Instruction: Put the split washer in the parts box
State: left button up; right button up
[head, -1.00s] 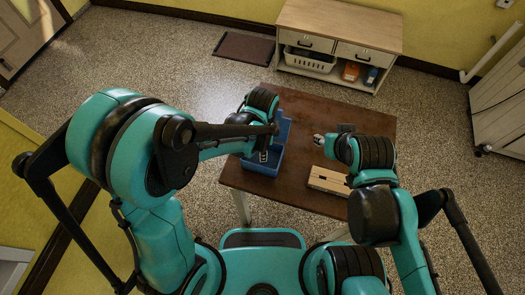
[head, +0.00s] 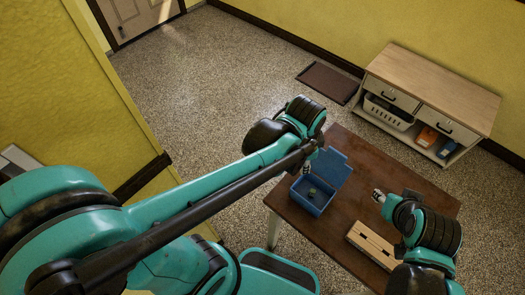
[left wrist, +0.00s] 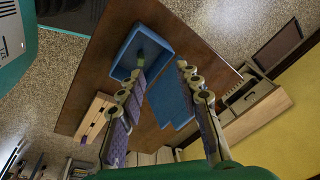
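The parts box (head: 303,205) is an open blue box on the brown table, its blue lid (head: 335,168) tipped back. A small dark greenish thing (head: 313,193) lies inside it; it also shows in the left wrist view (left wrist: 143,57). It is too small to tell whether it is the split washer, and I see no washer elsewhere. My left gripper (head: 307,168) is above the box; in the left wrist view (left wrist: 160,76) its fingers are apart with nothing between them. My right gripper (head: 377,195) is right of the box above the table; its finger opening is unclear.
A pale wooden block with dark slots (head: 372,245) lies on the table (head: 345,215) near my right arm. A white cabinet (head: 435,85) holding a basket and orange and blue things stands behind. The table between box and block is clear.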

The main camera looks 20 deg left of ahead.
pick_arm(q)
jog(key=s+a+r+n+t, duration=0.2)
jog(key=a+n, duration=0.4)
jog(key=s+a+r+n+t, duration=0.2)
jog(key=s+a+n+t, duration=0.1)
jog(key=a+n, duration=0.2)
jog(key=shift+a+r+n+y, duration=0.3)
jog(key=shift+a+r+n, duration=0.05)
jog(key=shift+a+n, duration=0.05)
